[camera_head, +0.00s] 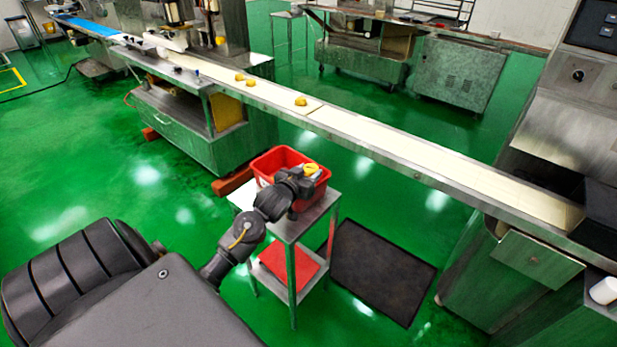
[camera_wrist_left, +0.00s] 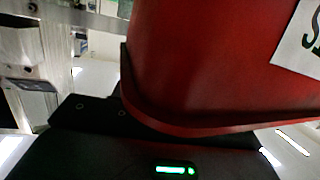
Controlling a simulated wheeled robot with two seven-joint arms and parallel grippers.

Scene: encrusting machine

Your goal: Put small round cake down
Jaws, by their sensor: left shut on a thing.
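My left gripper (camera_head: 308,174) is at the near right side of a red bin (camera_head: 268,163) on a small metal stand. It is shut, and a small yellow round thing, which looks like the small round cake (camera_head: 311,168), shows at its fingertips by the bin's rim. In the left wrist view the bin's red wall (camera_wrist_left: 215,65) fills the upper right, in front of my dark gripper body; the fingertips and the cake are hidden there. Several similar yellow cakes, one of them the front cake (camera_head: 301,101), lie on the white conveyor belt (camera_head: 390,141). My right gripper is not in view.
The stand (camera_head: 319,208) has a lower shelf with a red sheet (camera_head: 290,266). A dark mat (camera_head: 382,270) lies on the green floor right of it. The long conveyor runs behind the stand. Machines stand at the back left and right.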

